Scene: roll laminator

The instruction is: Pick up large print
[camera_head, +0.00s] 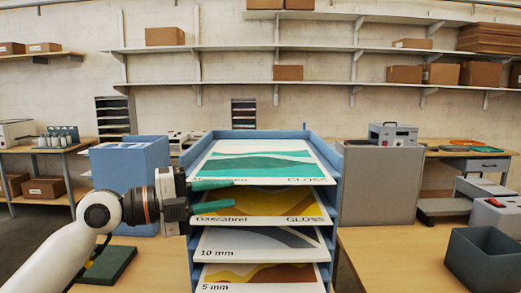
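A blue rack (335,190) with several shelves stands in the middle of the table and holds prints. The top print (255,163) has teal and pale green waves and reads GLOSS; its left label is partly hidden. Below it lies a yellow print (270,206) labelled Gascabrel GLOSS. Lower sheets are labelled 10 mm (255,241) and 5 mm (270,273). My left gripper (232,193) is at the rack's left front, open, its teal fingers one above the other. The upper finger overlaps the top print's front left corner; contact is unclear. My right gripper is not in view.
A blue box (130,175) stands left of the rack and a grey cabinet (382,185) right of it. A dark open bin (485,258) and a grey machine with a red button (495,212) are at the right. The table (385,265) is clear right of the rack.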

